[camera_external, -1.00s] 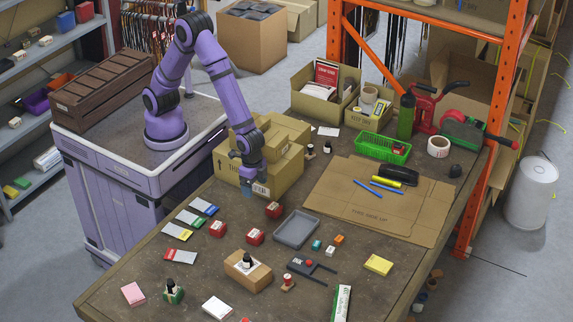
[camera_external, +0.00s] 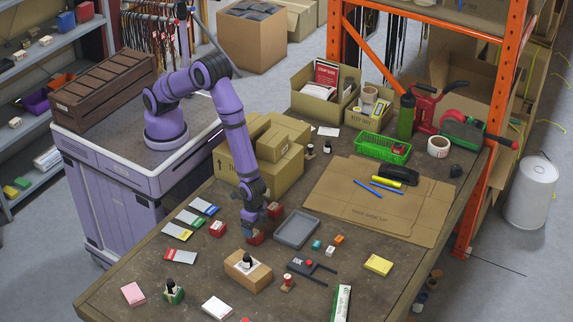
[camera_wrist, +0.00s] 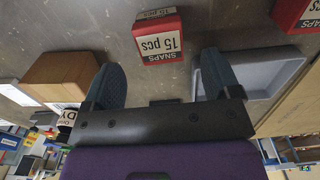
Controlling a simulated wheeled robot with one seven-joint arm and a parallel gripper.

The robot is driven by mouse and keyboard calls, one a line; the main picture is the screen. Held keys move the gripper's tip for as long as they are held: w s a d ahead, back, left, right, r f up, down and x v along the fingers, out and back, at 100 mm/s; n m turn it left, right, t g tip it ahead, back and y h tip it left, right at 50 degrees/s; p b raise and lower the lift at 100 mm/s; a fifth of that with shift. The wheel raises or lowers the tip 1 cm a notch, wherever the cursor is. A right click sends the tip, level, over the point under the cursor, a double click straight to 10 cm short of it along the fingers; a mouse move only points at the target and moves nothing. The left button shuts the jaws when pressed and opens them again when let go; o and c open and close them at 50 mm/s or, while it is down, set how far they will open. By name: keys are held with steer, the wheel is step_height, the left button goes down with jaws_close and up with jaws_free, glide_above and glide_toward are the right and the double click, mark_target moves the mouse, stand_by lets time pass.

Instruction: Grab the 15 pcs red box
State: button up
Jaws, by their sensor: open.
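The red box marked "SNAPS 15 pcs" (camera_wrist: 160,42) lies on the table in the wrist view, its label upside down. It sits just beyond the fingertips, in line with the gap between them. My gripper (camera_wrist: 160,76) is open and empty, its two grey fingers spread on either side of that gap. In the external view my gripper (camera_external: 250,218) is low over the table, just above a red box (camera_external: 255,238) and partly covering it. Other red boxes stand close by, one to the left (camera_external: 217,229) and one behind to the right (camera_external: 274,210).
A grey tray (camera_external: 297,244) lies right of the gripper. A cardboard box (camera_external: 238,275) with a black bottle stands in front. Stacked cartons (camera_external: 278,178) stand behind. Coloured packets (camera_external: 190,217) lie to the left. Bare table shows around the red boxes.

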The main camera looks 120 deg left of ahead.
mark_target(255, 234)
step_height(255, 234, down, 5)
steer(key=shift+s+f, duration=0.1)
steer(key=shift+s, duration=0.05)
steer(key=c, duration=1.1)
